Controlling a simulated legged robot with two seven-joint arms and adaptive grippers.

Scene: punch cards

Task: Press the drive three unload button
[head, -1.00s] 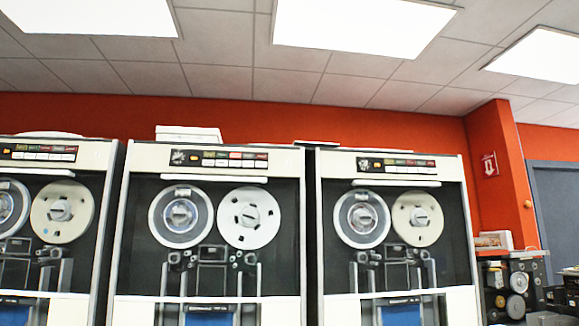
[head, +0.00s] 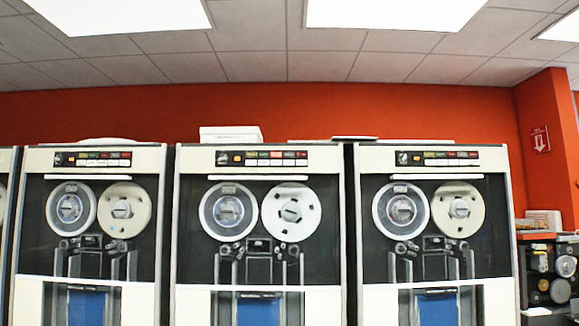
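Three tape drives show in full width in the head view: a left drive (head: 33,170), a middle drive (head: 185,262) and a right drive (head: 355,275). Each has two reels and a strip of coloured and white buttons near its top. The strips are the left button panel (head: 92,159), the middle button panel (head: 262,158) and the right button panel (head: 437,158). An amber light shows on each strip. The labels are too small to read, so I cannot tell which drive is three or which button is unload. Neither gripper is in view.
Part of another drive (head: 6,165) shows at the left edge. A white box (head: 230,134) lies on top of the middle drive. At the right are shelves with small reels (head: 565,266) and an orange pillar (head: 548,130). The floor is not visible.

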